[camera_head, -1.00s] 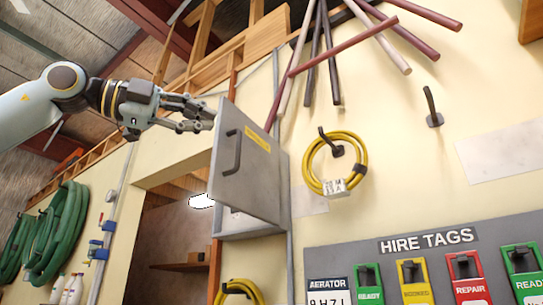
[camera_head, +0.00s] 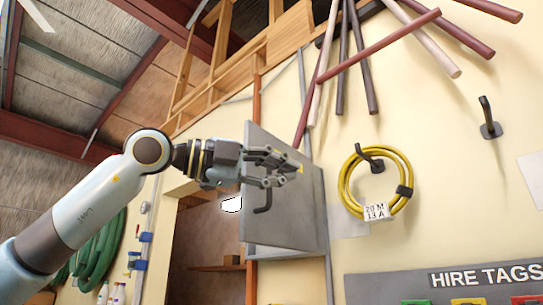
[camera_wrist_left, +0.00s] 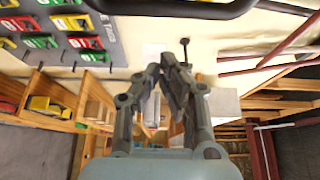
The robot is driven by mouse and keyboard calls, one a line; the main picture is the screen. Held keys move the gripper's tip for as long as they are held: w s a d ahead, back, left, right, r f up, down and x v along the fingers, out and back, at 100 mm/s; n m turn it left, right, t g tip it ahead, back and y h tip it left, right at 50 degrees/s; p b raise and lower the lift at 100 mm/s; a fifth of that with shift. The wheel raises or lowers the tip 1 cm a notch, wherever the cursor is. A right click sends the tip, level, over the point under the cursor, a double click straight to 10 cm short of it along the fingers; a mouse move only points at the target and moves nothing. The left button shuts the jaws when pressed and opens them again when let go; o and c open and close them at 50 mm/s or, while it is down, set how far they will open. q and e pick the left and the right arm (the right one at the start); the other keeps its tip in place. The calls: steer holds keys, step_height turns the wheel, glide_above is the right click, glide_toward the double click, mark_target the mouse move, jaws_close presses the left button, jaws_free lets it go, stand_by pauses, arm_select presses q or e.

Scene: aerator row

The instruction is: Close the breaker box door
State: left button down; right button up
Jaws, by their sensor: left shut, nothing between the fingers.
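The grey breaker box door (camera_head: 285,222) hangs on the cream wall in the head view, with a dark bar handle (camera_head: 265,200) on its face. It looks partly open, standing off at an angle; the box behind is mostly hidden. I cannot tell whether the fingers touch the door. The left wrist view shows its fingers (camera_wrist_left: 168,62) close together. My right gripper is not in view.
A yellow cable coil (camera_head: 347,190) hangs on a hook right of the door, with an empty hook (camera_head: 489,118) further right. The hire tags board (camera_head: 400,287) is lower right. Poles (camera_head: 380,47) lean above; green hose (camera_head: 100,250) hangs left.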

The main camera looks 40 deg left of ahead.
arm_select(q)
steer(key=a, duration=0.2)
steer(key=a+b, duration=0.1)
steer(key=shift+w+a+f, duration=0.1)
steer(key=shift+w+a, duration=0.1)
steer(key=shift+w, duration=0.05)
